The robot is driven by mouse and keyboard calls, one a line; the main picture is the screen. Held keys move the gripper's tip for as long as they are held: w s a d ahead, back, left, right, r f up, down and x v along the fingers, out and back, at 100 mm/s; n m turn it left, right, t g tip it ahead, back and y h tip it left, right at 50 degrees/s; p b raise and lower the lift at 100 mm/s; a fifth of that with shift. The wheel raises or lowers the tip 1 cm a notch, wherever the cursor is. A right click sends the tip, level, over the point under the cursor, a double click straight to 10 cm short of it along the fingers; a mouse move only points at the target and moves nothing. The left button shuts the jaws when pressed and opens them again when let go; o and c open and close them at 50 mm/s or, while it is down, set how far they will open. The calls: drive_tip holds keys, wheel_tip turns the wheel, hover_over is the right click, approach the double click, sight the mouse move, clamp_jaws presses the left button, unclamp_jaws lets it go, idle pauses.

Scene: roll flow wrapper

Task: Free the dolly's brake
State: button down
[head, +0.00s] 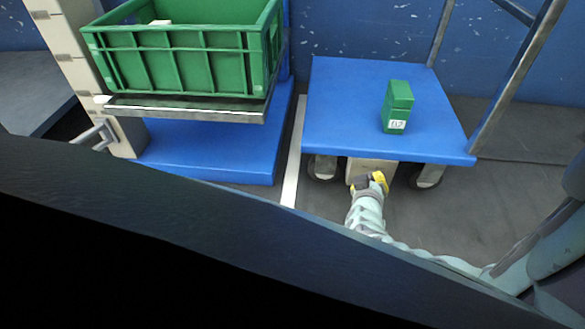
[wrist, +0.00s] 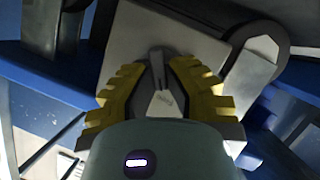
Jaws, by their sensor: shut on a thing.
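The blue dolly (head: 345,110) stands at the centre right in the head view, with wheels under its front edge. A pale block (head: 358,168) sits under the middle of that edge. It also shows in the wrist view (wrist: 140,42) as a light plate. My gripper (head: 378,181) is at this block, below the deck. In the wrist view my gripper (wrist: 158,88) has its yellow fingers closed around a small grey brake lever (wrist: 158,65) that stands out from the plate. The lever is hidden in the head view, and its exact position is hard to tell.
A green box (head: 398,100) with a white label stands on the dolly's deck. A green crate (head: 185,55) rests on a shelf to the left, above a blue base (head: 215,160). Wheels (head: 428,177) flank my gripper. Grey floor lies in front.

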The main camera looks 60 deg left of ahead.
drive_tip(key=shift+s+f, duration=0.1)
drive_tip(key=shift+f, duration=0.05)
drive_tip(key=c, duration=1)
unclamp_jaws()
drive_tip(key=shift+s, duration=0.15)
drive_tip(key=v, duration=0.7)
drive_tip(key=shift+r, duration=0.2)
